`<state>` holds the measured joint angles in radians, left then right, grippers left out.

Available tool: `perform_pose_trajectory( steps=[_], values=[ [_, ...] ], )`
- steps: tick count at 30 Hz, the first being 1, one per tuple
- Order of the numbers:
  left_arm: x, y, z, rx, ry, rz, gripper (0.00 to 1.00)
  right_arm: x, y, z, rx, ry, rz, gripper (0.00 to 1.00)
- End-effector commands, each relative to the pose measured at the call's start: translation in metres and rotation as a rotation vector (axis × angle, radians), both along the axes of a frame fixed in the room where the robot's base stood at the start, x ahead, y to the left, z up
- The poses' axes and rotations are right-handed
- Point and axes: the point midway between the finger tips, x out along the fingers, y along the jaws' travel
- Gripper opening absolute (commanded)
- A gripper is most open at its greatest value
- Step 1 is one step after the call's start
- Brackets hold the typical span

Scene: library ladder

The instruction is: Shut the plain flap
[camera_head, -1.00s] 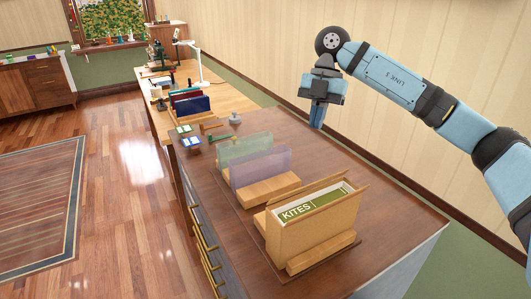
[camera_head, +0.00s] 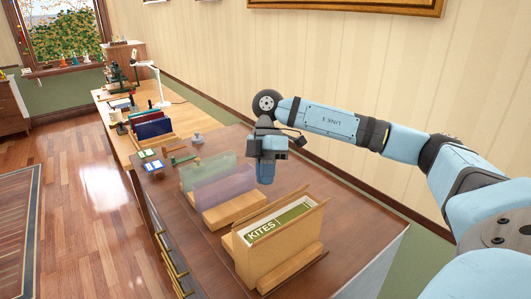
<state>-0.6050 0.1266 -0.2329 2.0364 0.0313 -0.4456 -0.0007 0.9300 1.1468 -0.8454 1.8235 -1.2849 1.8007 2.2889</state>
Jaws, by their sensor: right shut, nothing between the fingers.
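A tan box-like holder (camera_head: 275,259) stands on the near part of the brown desk. Its top is open and a green card marked KITES (camera_head: 281,224) shows inside. A thin plain tan panel (camera_head: 322,212) rises along the far right side of the opening; it looks like the plain flap and stands up, but I cannot be sure. My right gripper (camera_head: 265,182) points down behind the holder, beside the purple see-through panel. It is shut and empty, and seems apart from the holder. My left gripper is not in view.
A green see-through panel (camera_head: 206,170) and a purple one (camera_head: 226,190) stand in wooden bases left of the gripper. Blue and red folders (camera_head: 153,130) and a white lamp (camera_head: 157,85) are farther back. The desk top right of the holder (camera_head: 362,235) is clear.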

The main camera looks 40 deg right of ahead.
Motion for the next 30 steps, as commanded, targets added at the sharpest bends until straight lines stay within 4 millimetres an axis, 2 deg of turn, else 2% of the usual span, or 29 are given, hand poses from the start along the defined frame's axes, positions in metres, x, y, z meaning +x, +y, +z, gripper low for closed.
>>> perform_pose_trajectory(
  steps=[3,9,30],
  values=[
    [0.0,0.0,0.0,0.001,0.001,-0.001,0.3,-0.017,0.0,-0.008,-0.002,0.002,-0.001,0.0],
    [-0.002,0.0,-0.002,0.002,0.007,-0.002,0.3,-0.029,0.002,-0.015,-0.001,-0.001,0.0,0.0],
    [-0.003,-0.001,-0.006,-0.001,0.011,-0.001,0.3,-0.026,0.002,-0.016,-0.007,-0.053,-0.001,0.0]
  ],
)
